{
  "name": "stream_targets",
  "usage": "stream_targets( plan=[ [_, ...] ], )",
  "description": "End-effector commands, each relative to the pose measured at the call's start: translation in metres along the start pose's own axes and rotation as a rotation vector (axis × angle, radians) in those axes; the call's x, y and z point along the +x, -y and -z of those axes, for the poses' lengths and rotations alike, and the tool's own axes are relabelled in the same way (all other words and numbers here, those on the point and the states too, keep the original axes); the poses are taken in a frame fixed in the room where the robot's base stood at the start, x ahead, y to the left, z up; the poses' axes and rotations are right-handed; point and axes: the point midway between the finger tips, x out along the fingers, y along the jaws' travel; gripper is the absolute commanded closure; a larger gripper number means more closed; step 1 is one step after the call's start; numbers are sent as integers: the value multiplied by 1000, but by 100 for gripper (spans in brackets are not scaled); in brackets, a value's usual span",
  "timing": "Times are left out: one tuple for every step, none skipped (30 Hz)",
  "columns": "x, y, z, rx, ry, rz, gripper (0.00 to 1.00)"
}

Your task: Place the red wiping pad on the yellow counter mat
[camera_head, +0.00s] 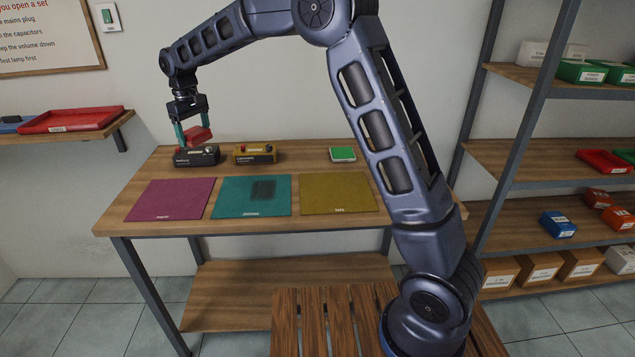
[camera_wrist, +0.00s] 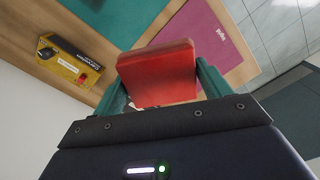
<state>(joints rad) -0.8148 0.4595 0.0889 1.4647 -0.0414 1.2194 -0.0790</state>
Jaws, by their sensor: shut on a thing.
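My gripper (camera_head: 193,133) is shut on the red wiping pad (camera_head: 199,135) and holds it tilted above the back left of the table, over a dark box. In the wrist view, the red pad (camera_wrist: 158,73) sits between the two green fingers of my gripper (camera_wrist: 162,90). The yellow counter mat (camera_head: 338,193) lies flat at the right of the table. It is bare in the head view and is not visible in the wrist view.
A magenta mat (camera_head: 170,199) and a teal mat (camera_head: 235,196) with a dark patch lie left of the yellow mat. The dark box (camera_head: 196,157), a yellow-and-black box (camera_head: 256,154) and a green-topped block (camera_head: 342,155) stand along the table's back. Shelves (camera_head: 560,150) stand right.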

Motion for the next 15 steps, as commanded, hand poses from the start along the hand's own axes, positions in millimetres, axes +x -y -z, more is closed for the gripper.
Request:
stream_targets(
  plan=[
    [-4,-15,-10,33,-1,-1,46],
    [-4,-23,-17,55,-1,-1,46],
    [-6,-36,-28,89,-1,-1,46],
    [-7,-45,-36,115,0,-1,46],
    [-8,-55,-45,144,-1,-1,46],
    [-10,-68,-58,181,-1,-1,46],
    [-10,-77,-67,210,-1,-1,46],
    [-12,-86,-77,239,-2,-1,46],
    [-12,-97,-90,278,0,0,46],
    [-13,-106,-101,307,-1,0,46],
    [-13,-113,-111,335,-1,0,46],
    [-14,-124,-125,375,-1,0,46],
    [-14,-131,-135,404,-2,0,46],
    [-15,-138,-146,433,-2,0,46],
    [-14,-147,-161,472,0,1,46]
  ],
)
